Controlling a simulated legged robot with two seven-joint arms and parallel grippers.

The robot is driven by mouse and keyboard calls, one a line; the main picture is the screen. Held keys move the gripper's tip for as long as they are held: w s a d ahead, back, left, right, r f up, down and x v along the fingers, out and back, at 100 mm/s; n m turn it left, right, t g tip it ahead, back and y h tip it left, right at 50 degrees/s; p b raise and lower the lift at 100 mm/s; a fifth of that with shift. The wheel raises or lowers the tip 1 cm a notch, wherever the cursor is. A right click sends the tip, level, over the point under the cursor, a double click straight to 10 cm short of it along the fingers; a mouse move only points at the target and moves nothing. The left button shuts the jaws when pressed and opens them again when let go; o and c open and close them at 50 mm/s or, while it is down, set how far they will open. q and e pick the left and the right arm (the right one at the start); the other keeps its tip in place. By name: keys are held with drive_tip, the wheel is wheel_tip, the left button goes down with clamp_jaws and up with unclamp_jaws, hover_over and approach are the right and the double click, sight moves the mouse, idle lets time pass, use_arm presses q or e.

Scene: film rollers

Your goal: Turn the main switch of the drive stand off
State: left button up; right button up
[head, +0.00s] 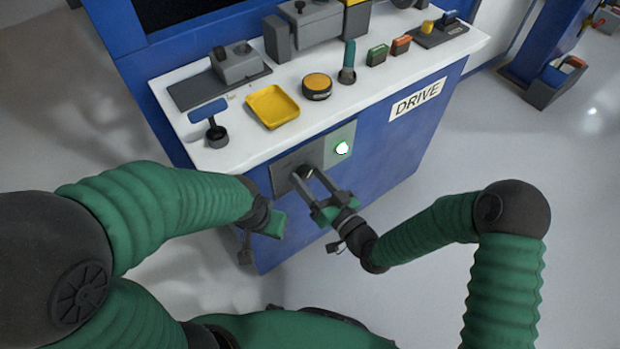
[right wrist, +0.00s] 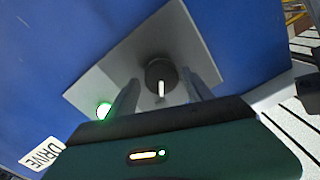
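The main switch is a dark round knob (right wrist: 158,72) with a white pointer mark, on a grey plate (right wrist: 130,55) in the right wrist view. In the head view the plate (head: 284,181) is on the blue front of the drive stand (head: 388,146). A green lamp (head: 342,148) glows beside the knob. My right gripper (head: 306,177) is open at the plate, its fingers on either side of the knob; whether they touch it I cannot tell. My left gripper (head: 262,236) hangs left of the right one, away from the switch; its fingers are unclear.
The white top (head: 220,152) of the stand carries a yellow tray (head: 272,106), a round yellow-topped tin (head: 317,86), a blue-handled tool (head: 208,113), a green-handled item (head: 348,62) and small boxes. A DRIVE label (head: 417,99) marks the front.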

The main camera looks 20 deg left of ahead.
drive_tip(key=shift+a, duration=0.1)
drive_tip(key=c, duration=1.1)
drive_tip(key=shift+o, duration=0.2)
drive_tip(key=shift+n, duration=0.3)
drive_tip(key=n, duration=0.2)
drive_tip(key=shift+n, duration=0.4)
drive_tip(key=n+b, duration=0.1)
drive_tip(key=n, duration=0.2)
drive_tip(key=shift+s+f+n, duration=0.1)
drive_tip(key=shift+n, duration=0.2)
drive_tip(key=n+b, duration=0.1)
drive_tip(key=n, duration=0.2)
drive_tip(key=shift+n, duration=0.3)
drive_tip(key=shift+n+b, duration=0.75)
drive_tip(key=shift+n, duration=0.85)
